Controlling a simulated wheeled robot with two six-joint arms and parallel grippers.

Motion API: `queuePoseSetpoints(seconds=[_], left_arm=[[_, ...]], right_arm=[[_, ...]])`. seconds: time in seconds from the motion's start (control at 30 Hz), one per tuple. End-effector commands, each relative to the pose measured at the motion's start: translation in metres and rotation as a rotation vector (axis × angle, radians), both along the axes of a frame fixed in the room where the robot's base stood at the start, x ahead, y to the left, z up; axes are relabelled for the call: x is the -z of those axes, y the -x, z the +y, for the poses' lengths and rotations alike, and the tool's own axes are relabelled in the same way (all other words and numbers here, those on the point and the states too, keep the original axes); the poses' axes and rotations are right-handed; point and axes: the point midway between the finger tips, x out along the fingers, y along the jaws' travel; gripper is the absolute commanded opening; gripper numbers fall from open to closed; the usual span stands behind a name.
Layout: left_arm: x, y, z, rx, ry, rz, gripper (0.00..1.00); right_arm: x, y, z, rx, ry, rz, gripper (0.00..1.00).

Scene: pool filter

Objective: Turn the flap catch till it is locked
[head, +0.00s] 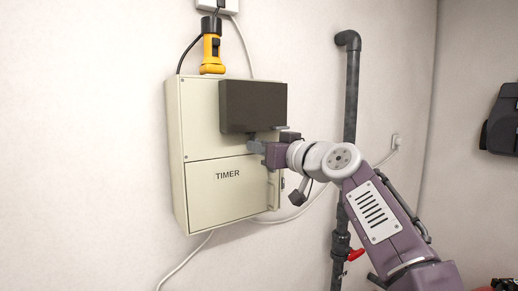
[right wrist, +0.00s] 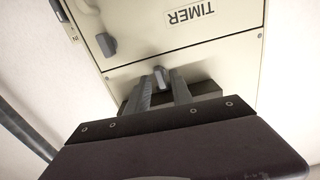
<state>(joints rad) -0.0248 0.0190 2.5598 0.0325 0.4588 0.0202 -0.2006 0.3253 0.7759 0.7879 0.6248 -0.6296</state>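The beige timer box (head: 200,120) hangs on the wall, with a lower flap (head: 215,195) marked TIMER that looks closed. In the right wrist view, upside down, a small grey catch (right wrist: 160,77) sits at the seam above the flap (right wrist: 225,50). My right gripper (head: 258,146) is at this seam, just under the dark block. In the right wrist view its two fingers (right wrist: 161,84) stand apart, one on each side of the catch. I cannot tell whether they touch it. In the head view the gripper hides the catch. My left gripper is not in view.
A dark block (head: 253,105) juts from the box's upper right, close above my gripper. A yellow torch (head: 212,55) stands on top. A dark pipe (head: 351,100) runs down the wall behind my right arm.

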Motion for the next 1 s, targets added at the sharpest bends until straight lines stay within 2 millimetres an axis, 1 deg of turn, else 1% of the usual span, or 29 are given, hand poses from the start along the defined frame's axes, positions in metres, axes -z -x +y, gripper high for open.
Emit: queuePoseSetpoints(seconds=[0.07,0.13,0.2,0.4,0.53,0.77,0.87,0.97,1.0], left_arm=[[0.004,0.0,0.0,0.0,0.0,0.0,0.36],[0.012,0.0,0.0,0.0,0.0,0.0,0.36],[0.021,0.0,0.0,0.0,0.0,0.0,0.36],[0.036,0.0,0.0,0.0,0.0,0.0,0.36],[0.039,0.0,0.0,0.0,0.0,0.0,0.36],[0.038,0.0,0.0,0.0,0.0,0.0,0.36],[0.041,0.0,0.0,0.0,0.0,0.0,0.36],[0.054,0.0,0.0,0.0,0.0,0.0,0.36],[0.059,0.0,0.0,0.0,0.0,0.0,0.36]], right_arm=[[0.001,0.002,-0.002,0.0,-0.001,0.0,0.27],[0.004,0.009,-0.007,0.001,-0.002,-0.001,0.27],[0.005,0.018,-0.013,0.002,-0.002,-0.002,0.27],[0.004,0.041,-0.03,0.001,-0.004,-0.001,0.27],[0.001,0.048,-0.035,0.0,-0.004,0.0,0.27],[0.0,0.049,-0.035,-0.001,-0.004,0.001,0.27],[0.001,0.052,-0.038,0.0,-0.004,0.0,0.27],[0.004,0.066,-0.048,0.003,-0.003,-0.003,0.27],[0.005,0.073,-0.054,0.004,-0.004,-0.003,0.27]])
